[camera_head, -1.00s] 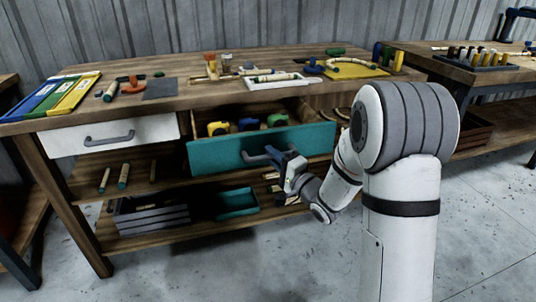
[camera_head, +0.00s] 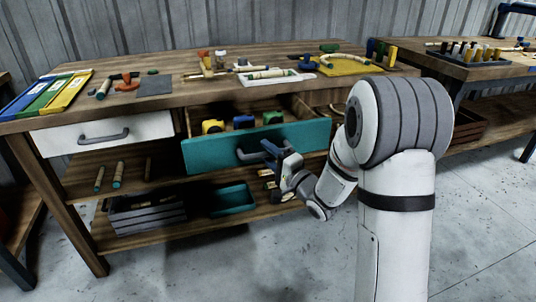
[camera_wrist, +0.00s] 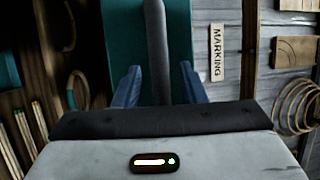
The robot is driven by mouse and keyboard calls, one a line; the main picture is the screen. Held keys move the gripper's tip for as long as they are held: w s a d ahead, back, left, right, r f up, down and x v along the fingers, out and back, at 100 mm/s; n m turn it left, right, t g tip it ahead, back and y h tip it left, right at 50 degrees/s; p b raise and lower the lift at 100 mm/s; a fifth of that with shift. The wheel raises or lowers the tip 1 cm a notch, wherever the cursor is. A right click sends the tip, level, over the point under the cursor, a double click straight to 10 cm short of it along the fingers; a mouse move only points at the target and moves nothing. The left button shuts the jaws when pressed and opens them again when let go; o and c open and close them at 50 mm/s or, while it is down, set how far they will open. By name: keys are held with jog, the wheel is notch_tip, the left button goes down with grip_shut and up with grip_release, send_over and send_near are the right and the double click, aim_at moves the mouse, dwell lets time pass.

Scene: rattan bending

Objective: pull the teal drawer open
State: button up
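The teal drawer (camera_head: 205,156) is pulled part way out from under the tabletop, its top open and several tools showing inside. Its grey bar handle (camera_head: 245,157) is on the middle of the front, and my gripper (camera_head: 268,149) is at the handle's right part. In the wrist view the handle (camera_wrist: 156,45) stands between the two blue fingers of my gripper (camera_wrist: 158,88). The fingers are apart, with teal front (camera_wrist: 121,40) visible on each side of the bar. I see no finger pressed on the handle.
A closed white drawer (camera_head: 105,133) is to the left. A grey crate (camera_head: 147,214) and a teal tray (camera_head: 233,200) stand on the lower shelf. The floor (camera_head: 230,270) before the bench is clear.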

jog(key=p+v, duration=0.1)
jog(key=v, duration=0.6)
jog(key=shift+s+d, duration=0.25)
jog(key=shift+s, duration=0.05)
jog(key=s+d+r+n+g+h+p, duration=0.1)
jog(key=d+r+n+g+h+p, duration=0.1)
jog(key=d+r+h+p, duration=0.35)
jog(key=s+d+r+n+g+h+p, duration=0.25)
jog(key=r+h+p, duration=0.35)
jog(key=r+p, duration=0.35)
jog(key=s+r+n+g+p, duration=0.1)
jog(key=s+r+g+p, duration=0.1)
jog(key=s+r+p, duration=0.2)
jog(key=s+r+n+g+p, duration=0.2)
jog(key=s+r+g+p, duration=0.1)
jog(key=s, duration=0.7)
jog(key=s+r+n+g+h+p, duration=0.1)
jog(key=s+r+n+g+p, duration=0.1)
jog(key=s+r+p, duration=0.3)
jog(key=s+a+g, duration=0.1)
jog(key=s, duration=0.1)
jog(key=shift+s+r, duration=0.15)
jog(key=shift+s, duration=0.1)
